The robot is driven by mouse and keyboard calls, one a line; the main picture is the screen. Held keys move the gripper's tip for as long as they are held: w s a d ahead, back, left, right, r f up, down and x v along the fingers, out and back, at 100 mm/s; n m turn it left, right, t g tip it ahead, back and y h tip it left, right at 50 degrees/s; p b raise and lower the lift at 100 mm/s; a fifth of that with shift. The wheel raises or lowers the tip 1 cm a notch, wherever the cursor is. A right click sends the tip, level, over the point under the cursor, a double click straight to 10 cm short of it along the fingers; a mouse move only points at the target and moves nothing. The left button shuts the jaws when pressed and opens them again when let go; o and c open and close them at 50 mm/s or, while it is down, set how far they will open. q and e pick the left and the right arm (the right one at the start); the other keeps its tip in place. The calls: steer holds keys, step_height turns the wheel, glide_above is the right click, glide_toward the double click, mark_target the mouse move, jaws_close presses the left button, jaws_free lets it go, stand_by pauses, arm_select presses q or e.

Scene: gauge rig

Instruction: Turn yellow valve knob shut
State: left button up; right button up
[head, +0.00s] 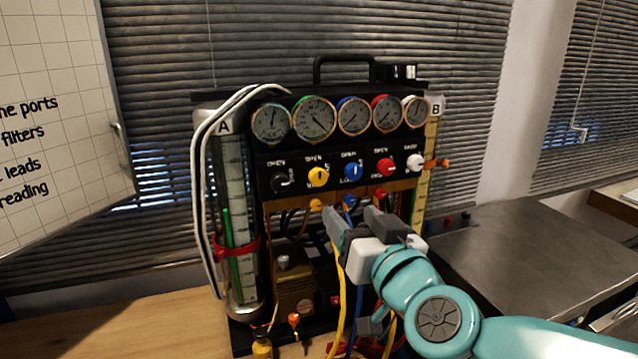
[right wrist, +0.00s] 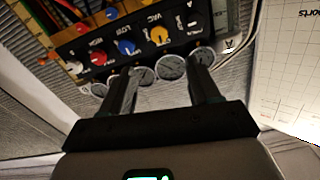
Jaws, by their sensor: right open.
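The yellow valve knob (head: 318,177) is on the black panel of the gauge rig, second from the left in the row of knobs. It also shows in the right wrist view (right wrist: 159,36), where the rig appears upside down. My right gripper (head: 352,214) is open and empty, in front of the rig and below the knob row in the head view. In the right wrist view its two fingers (right wrist: 160,75) stand apart, and the yellow knob lies beyond the gap. The fingers do not touch the knob. My left gripper is not in view.
A black knob (head: 280,182) and a blue knob (head: 352,172) flank the yellow one; a red knob (head: 384,167) and a white knob (head: 414,162) are further right. Several gauges sit above. Yellow and blue hoses (head: 340,300) hang below. A whiteboard (head: 60,110) stands left.

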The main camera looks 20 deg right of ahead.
mark_target(320, 179)
steer(key=w, duration=1)
steer(key=w+p, duration=0.1)
steer(key=w, duration=0.4)
steer(key=shift+a, duration=0.25)
steer(key=c, duration=1)
